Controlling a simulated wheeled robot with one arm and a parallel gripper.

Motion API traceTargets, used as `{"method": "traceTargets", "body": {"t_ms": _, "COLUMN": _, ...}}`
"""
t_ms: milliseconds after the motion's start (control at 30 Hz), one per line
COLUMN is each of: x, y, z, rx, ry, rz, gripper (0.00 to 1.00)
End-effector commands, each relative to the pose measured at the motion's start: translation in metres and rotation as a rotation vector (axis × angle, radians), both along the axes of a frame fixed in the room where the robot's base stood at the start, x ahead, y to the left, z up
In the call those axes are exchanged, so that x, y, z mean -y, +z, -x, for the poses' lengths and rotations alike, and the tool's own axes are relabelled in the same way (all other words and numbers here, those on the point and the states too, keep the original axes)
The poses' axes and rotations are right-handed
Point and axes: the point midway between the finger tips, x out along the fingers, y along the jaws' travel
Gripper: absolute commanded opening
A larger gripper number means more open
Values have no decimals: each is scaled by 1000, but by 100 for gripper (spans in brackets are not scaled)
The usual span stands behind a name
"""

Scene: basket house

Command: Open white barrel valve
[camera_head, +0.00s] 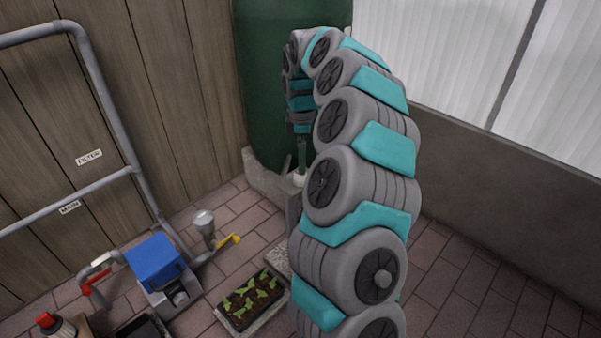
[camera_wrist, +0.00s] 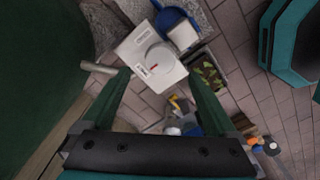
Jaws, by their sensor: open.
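The white round valve knob (camera_wrist: 160,57) with a small red mark sits on a pale plate (camera_wrist: 131,47) with small labels, too small to read. A grey pipe (camera_wrist: 98,68) runs from the plate toward the green barrel (camera_wrist: 35,60). In the head view the barrel (camera_head: 268,85) stands in the corner, and a small white part (camera_head: 299,180) shows at its foot, largely hidden by my arm. My gripper (camera_wrist: 158,74) is open and points down at the knob. Its two green fingers appear on either side of the knob, with nothing between them; I cannot tell whether they touch it.
A seedling tray (camera_head: 248,300), a blue box (camera_head: 154,257), a yellow-handled valve (camera_head: 229,242) and a red-handled valve (camera_head: 96,283) are at the left. Grey pipes line the wooden wall. Brick floor at right is clear.

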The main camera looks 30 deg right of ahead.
Motion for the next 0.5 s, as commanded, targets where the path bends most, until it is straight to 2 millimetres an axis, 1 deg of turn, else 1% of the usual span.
{"method": "traceTargets", "body": {"t_ms": 33, "x": -1, "y": -8, "z": 1, "rx": -2, "ry": 1, "rz": -1, "gripper": 93}}
{"method": "traceTargets", "body": {"t_ms": 300, "x": 0, "y": -48, "z": 1, "rx": -1, "ry": -1, "rz": -2, "gripper": 93}}
{"method": "traceTargets", "body": {"t_ms": 400, "x": 0, "y": -59, "z": 0, "rx": 2, "ry": 0, "rz": 0, "gripper": 93}}
{"method": "traceTargets", "body": {"t_ms": 500, "x": 0, "y": -64, "z": 0, "rx": 3, "ry": 0, "rz": -1, "gripper": 93}}
